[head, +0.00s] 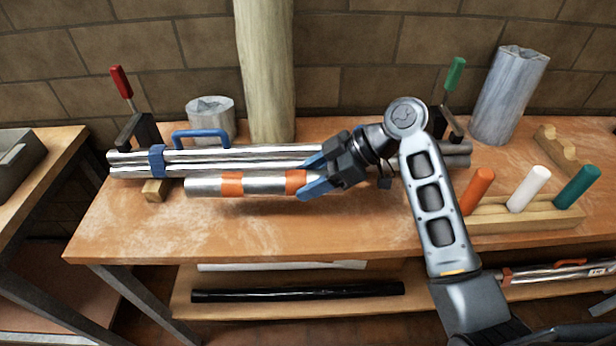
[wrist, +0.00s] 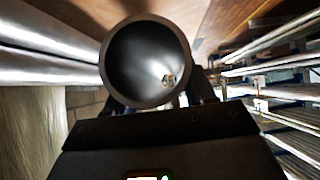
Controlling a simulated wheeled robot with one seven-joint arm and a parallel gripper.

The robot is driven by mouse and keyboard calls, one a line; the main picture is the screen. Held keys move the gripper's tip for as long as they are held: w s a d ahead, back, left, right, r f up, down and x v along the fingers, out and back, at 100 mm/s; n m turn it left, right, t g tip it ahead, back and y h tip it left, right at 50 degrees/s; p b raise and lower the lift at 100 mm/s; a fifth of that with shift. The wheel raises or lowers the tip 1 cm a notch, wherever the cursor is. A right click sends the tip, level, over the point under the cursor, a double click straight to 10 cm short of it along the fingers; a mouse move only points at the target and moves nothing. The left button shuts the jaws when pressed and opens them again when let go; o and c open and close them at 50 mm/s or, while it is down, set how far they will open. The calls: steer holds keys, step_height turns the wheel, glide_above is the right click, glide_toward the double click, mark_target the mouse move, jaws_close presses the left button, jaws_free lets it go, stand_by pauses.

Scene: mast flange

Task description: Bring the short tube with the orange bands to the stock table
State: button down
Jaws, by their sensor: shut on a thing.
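The short metal tube with orange bands (head: 205,187) lies level across the head view, in front of the long polished tubes (head: 240,155). My gripper (head: 311,180) is shut on it near its right end, its blue fingers above and below an orange band. In the wrist view the tube's open round end (wrist: 147,62) faces the camera, between the fingers. I cannot tell whether the tube touches anything beneath it. A wooden workbench (head: 130,225) is under it; a second table (head: 65,165) stands at the far left. I cannot tell which is the stock table.
A red-handled clamp (head: 121,82) and a green-handled clamp (head: 454,75) stand by the long tubes. A wooden rack (head: 500,215) holds orange, white and green pegs at right. A grey bin (head: 18,155) sits on the left table. The bench's front left is clear.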

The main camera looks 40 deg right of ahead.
mark_target(340, 191)
steer(key=shift+f+b, duration=3.05)
steer(key=shift+f, duration=1.15)
steer(key=shift+c, duration=1.5)
jaws_free()
steer(key=shift+b+v, duration=0.4)
steer(key=shift+v, duration=3.45)
